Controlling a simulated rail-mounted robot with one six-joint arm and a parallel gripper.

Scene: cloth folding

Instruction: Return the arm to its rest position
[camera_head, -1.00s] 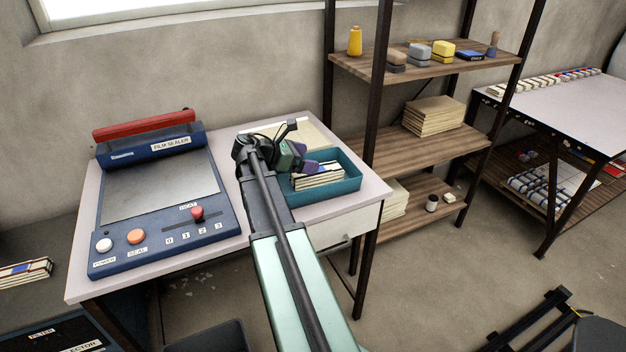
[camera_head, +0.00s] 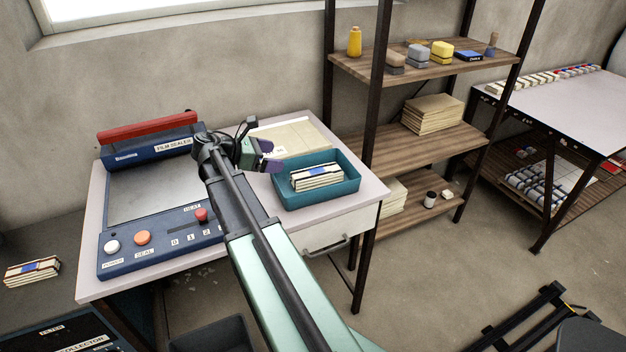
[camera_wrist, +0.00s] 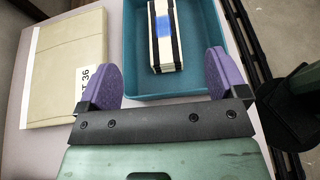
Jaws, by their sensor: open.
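My gripper (camera_head: 269,156) is open and empty, raised above the table between the film sealer and the teal tray. In the wrist view its two purple fingers (camera_wrist: 163,78) stand wide apart with nothing between them. My green arm reaches up from the bottom of the head view and hides part of the sealer's right side. A cream stack with black bands and a blue patch (camera_head: 317,176) lies in the teal tray (camera_head: 343,187), apart from the fingers; the stack also shows in the wrist view (camera_wrist: 165,50).
A blue film sealer (camera_head: 128,260) with a red bar takes up the table's left. A beige folder (camera_head: 300,137) lies behind the tray. A shelf rack (camera_head: 440,58) stands to the right, and a second table (camera_head: 560,105) beyond it. Another banded stack (camera_head: 32,270) lies at far left.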

